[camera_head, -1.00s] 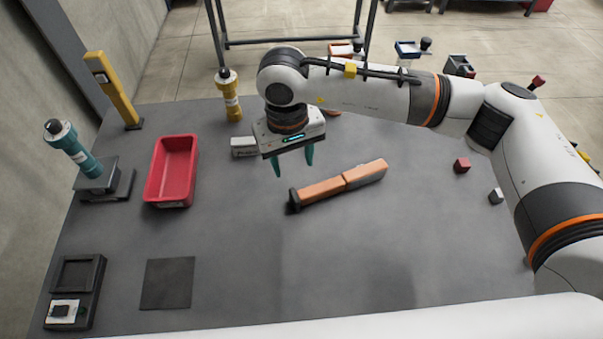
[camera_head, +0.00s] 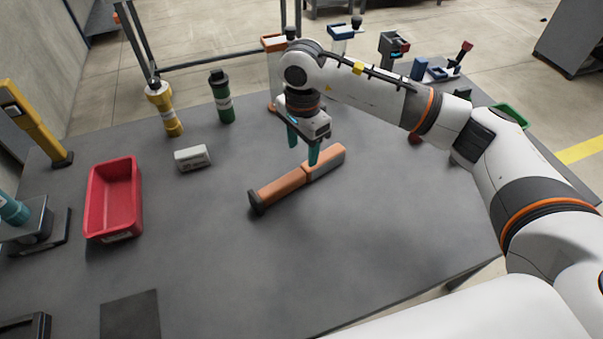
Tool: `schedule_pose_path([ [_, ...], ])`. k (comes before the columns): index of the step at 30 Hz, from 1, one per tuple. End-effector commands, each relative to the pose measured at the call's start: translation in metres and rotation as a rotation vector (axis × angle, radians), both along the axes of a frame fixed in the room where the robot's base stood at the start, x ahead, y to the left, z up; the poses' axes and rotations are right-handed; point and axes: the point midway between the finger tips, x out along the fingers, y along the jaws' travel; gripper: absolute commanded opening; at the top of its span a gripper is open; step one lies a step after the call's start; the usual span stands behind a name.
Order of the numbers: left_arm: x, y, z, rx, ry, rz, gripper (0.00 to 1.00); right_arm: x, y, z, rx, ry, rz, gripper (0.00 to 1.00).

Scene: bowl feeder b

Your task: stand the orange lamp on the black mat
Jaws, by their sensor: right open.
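The orange lamp (camera_head: 283,187) lies on its side on the grey table, with a dark round end at the lower left and a grey part at the upper right. The black mat (camera_head: 131,315) lies flat and bare at the table's near left, cut off by the picture's lower edge. My right gripper (camera_head: 302,150) is open, with its teal fingers pointing down at the lamp's upper right half. One fingertip shows close to the lamp's middle; I cannot tell whether it touches. My left gripper is not in view.
A red bin (camera_head: 112,200) stands left of the lamp. A yellow post (camera_head: 35,122) stands at the far left. The table between lamp and mat is clear.

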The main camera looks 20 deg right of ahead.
Motion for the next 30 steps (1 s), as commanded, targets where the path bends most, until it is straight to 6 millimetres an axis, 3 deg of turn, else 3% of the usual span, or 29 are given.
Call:
schedule_pose_path([
  [7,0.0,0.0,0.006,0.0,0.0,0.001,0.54,-0.002,0.001,-0.019,0.001,0.003,0.002,0.55],
  [15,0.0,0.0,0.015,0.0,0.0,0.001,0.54,-0.003,0.003,-0.057,0.001,0.0,0.001,0.55],
  [24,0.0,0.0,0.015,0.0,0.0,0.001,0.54,-0.002,0.003,-0.063,0.001,-0.001,0.003,0.55],
  [30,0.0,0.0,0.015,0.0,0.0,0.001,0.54,-0.002,0.003,-0.063,0.0,-0.001,0.003,0.23],
])
